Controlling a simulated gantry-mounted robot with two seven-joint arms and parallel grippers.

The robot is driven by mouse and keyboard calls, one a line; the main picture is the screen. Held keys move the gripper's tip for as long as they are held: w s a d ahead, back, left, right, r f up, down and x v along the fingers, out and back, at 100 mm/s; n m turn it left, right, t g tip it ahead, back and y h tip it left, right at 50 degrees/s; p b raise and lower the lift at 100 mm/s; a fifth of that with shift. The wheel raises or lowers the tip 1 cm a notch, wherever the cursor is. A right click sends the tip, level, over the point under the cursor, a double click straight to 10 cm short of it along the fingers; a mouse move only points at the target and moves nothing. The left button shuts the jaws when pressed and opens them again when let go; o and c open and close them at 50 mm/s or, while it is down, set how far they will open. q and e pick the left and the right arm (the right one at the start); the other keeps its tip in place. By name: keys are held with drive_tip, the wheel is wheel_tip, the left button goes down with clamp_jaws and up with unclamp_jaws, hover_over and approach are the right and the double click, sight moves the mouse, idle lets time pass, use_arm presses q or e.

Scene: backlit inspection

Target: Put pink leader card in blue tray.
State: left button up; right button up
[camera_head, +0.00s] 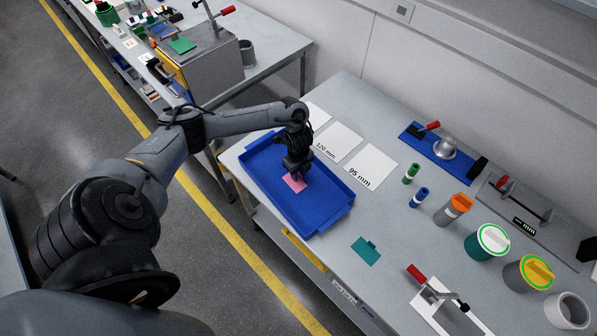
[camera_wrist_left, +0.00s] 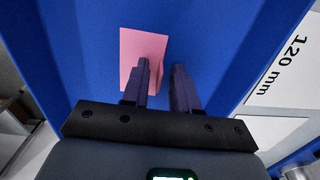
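The pink leader card (camera_head: 295,183) lies flat on the floor of the blue tray (camera_head: 325,218). It also shows in the left wrist view (camera_wrist_left: 138,45), surrounded by the tray's blue floor. My left gripper (camera_head: 298,175) points down into the tray, just above the card. My right gripper is in neither view.
White sheets marked 120 mm (camera_head: 338,143) and 95 mm (camera_head: 370,167) lie behind the tray. Green (camera_head: 411,174) and blue (camera_head: 419,197) cylinders stand to its right. A teal card (camera_head: 366,250) lies on the bench in front. Toggle clamps and canisters fill the right side.

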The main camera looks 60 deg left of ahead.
use_arm(q)
wheel_tip(320, 180, up, 12)
drive_tip(key=p, duration=0.4)
drive_tip(key=d+f+t, duration=0.1)
drive_tip(key=d, duration=0.5)
drive_tip(key=w+d+f+t+h, duration=0.1)
drive_tip(key=d+f, duration=0.1)
drive_tip(key=d, duration=0.5)
drive_tip(key=w+d+f+m+t+h, duration=0.1)
drive_tip(key=d+f, duration=0.1)
drive_tip(key=d, duration=0.5)
drive_tip(key=shift+w+d+f+t, duration=0.15)
drive_tip(key=shift+w+t, duration=0.1)
drive_tip(key=shift+t, duration=0.15)
drive_tip(key=s+d+r+n+t, duration=0.1)
drive_tip(key=s+d+r+n, duration=0.25)
drive_tip(key=d, duration=0.25)
drive_tip(key=s+d+r+n+t, duration=0.2)
drive_tip(key=d+r+n, duration=0.1)
drive_tip(key=d+n, duration=0.15)
drive_tip(key=s+a+r+n+g+y, duration=0.1)
drive_tip(key=s+a+n, duration=0.1)
drive_tip(key=s, duration=0.3)
drive_tip(key=s+a+n+g, duration=0.2)
drive_tip(key=s+a+n, duration=0.1)
drive_tip(key=s+n, duration=0.2)
drive_tip(key=shift+s+a+r+y, duration=0.15)
drive_tip(key=shift+s+r+y, duration=0.25)
drive_tip(key=shift+s, duration=0.2)
